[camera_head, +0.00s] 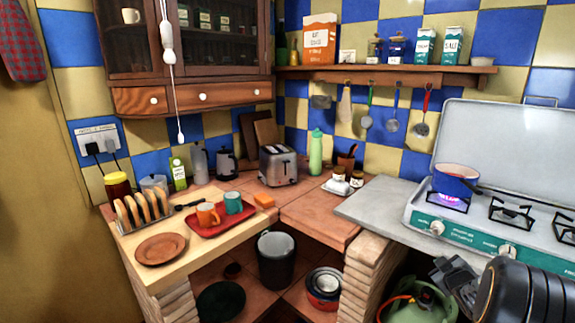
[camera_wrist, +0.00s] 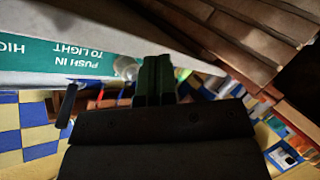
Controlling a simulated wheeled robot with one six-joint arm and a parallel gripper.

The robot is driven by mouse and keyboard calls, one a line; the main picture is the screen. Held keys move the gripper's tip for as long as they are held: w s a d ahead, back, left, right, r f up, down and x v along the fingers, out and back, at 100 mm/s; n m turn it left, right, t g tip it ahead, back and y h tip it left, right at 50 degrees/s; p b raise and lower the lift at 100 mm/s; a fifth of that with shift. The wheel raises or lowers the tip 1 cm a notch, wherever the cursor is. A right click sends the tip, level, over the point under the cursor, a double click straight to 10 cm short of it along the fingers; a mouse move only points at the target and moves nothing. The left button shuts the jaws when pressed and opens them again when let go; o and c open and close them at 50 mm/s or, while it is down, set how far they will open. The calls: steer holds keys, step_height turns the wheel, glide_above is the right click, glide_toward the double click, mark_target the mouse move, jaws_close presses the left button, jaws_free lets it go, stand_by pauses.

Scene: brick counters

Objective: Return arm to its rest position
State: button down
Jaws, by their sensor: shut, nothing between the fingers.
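My gripper (camera_head: 450,272) is at the lower right of the head view, in front of and below the front edge of the stove (camera_head: 455,240). My black arm link fills the corner behind it. In the wrist view my gripper (camera_wrist: 154,66) shows its two dark fingers side by side, shut with nothing between them. That view is upside down, with the stove's green front panel (camera_wrist: 70,52) close by at the upper left. No held object shows.
A blue pot (camera_head: 455,181) stands on a lit burner. A green gas bottle (camera_head: 425,300) is under the stove, close to my gripper. Brick pillars (camera_head: 365,275) flank the lower shelf. The counter holds a toaster (camera_head: 278,166) and a red tray (camera_head: 222,226) with cups.

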steer(key=s+a+r+m+g+p, duration=0.2)
steer(key=s+a+m+g+p, duration=0.2)
steer(key=s+a+m+g, duration=0.55)
steer(key=s+a+r+n+y+p, duration=0.1)
steer(key=s+a+r+p, duration=0.1)
steer(key=s+a+r, duration=0.2)
steer(key=s+a+r+n+y+p, duration=0.1)
steer(key=s+a+r+p, duration=0.2)
steer(key=a, duration=0.7)
steer(key=s+a+r+n+y+p, duration=0.1)
steer(key=s+a+r+n+p, duration=0.1)
steer(key=s+a+r, duration=0.3)
steer(key=shift+s+a+r+y+p, duration=0.15)
steer(key=shift+a+r+y+p, duration=0.2)
steer(key=shift+a+r, duration=0.55)
steer(key=shift+f+g, duration=0.1)
steer(key=shift+g, duration=0.15)
